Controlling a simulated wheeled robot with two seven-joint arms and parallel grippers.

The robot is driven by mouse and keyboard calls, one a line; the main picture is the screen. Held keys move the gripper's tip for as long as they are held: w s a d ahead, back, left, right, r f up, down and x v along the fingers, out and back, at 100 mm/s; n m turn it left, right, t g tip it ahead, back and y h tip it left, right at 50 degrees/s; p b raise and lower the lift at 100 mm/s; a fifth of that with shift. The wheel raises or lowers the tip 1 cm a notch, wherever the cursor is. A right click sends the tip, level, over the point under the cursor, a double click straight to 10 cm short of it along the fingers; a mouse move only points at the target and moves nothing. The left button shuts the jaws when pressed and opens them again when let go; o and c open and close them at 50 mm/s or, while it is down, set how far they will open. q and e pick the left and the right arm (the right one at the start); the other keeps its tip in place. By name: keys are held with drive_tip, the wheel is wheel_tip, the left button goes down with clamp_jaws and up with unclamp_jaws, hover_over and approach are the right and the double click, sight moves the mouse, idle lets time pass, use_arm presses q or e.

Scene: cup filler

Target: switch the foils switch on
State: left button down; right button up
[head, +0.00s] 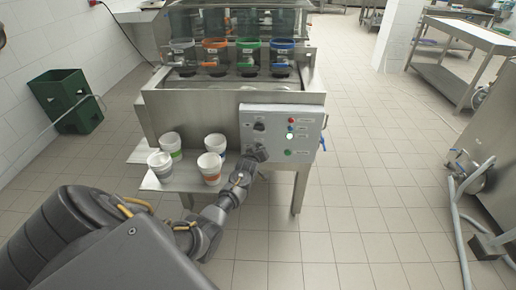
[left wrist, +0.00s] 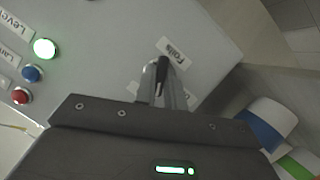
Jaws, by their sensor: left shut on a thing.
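The control panel (head: 308,142) is on the front of the steel machine, and its grey face also fills much of the left wrist view (left wrist: 110,60). The black foils switch (left wrist: 162,74) stands out from the panel beside its "Foils" label (left wrist: 174,52). My left gripper (head: 258,153) is at the lower left of the panel. In the left wrist view its fingers (left wrist: 162,92) are shut on the foils switch, one on each side. The gripper hides the switch in the head view. My right gripper is in neither view.
A black knob (head: 259,126) sits above my left gripper. Red (head: 291,119), blue (head: 290,128), lit white (head: 290,135) and green (head: 288,152) round controls or lamps are to its right. Several cups, such as the orange-banded one (head: 209,167), stand on the left shelf (head: 186,181).

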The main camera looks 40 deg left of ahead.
use_arm(q)
drive_tip(key=m+g+y, duration=0.1)
drive_tip(key=m+p, duration=0.1)
drive_tip(key=m, duration=0.1)
drive_tip(key=shift+w+d+m+g+y, duration=0.1)
drive_tip(key=shift+d+m+g+y, duration=0.05)
drive_tip(key=shift+m+g+y, duration=0.2)
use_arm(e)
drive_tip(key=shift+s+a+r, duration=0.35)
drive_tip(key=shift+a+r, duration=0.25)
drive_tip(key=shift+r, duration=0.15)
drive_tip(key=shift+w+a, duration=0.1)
use_arm(q)
drive_tip(key=c, duration=1.5)
unclamp_jaws()
drive_tip(key=shift+r+y, duration=0.1)
drive_tip(key=shift+y, duration=0.15)
